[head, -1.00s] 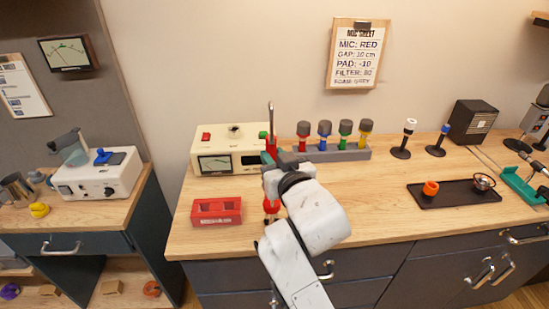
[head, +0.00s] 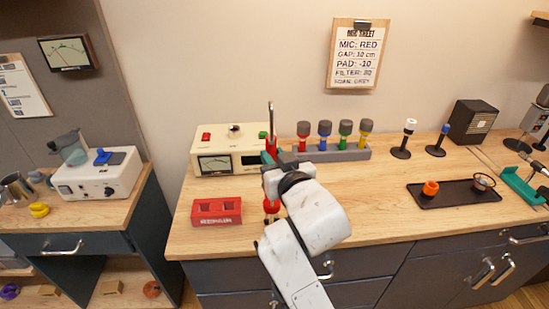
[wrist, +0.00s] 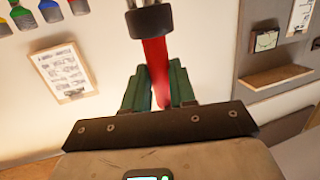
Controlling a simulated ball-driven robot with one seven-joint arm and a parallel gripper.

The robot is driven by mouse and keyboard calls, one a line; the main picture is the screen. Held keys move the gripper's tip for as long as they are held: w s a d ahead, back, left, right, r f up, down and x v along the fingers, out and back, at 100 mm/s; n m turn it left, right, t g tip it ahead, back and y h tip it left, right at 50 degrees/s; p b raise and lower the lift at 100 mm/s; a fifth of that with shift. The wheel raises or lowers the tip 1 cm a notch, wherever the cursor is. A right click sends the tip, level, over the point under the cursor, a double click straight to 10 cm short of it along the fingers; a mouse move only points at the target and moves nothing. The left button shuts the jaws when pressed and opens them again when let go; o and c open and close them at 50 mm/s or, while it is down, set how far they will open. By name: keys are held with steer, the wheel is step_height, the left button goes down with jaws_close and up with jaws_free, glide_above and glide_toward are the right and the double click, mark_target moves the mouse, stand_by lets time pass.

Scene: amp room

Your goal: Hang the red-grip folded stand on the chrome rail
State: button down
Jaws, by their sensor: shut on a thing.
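My gripper (head: 270,158) is shut on the red-grip folded stand (head: 271,146), above the wooden counter near its left end. The stand is upright, with a thin grey metal rod rising above the red grip. Another red part shows below my gripper, partly hidden by my arm. In the wrist view, the red grip (wrist: 156,62) lies between the green fingers of my gripper (wrist: 158,88), with a dark collar at its upper end. I cannot make out the chrome rail in either view.
A cream meter box (head: 225,155) stands behind my gripper. A red block with square openings (head: 217,212) is to its left. A grey rack (head: 335,153) with several coloured microphones is to the right. A dark tray (head: 455,192) lies farther right, with clear counter between.

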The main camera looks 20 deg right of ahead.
mark_target(274, 138)
steer(key=shift+r, duration=0.2)
steer(key=shift+r+p, duration=2.2)
steer(key=shift+r, duration=0.2)
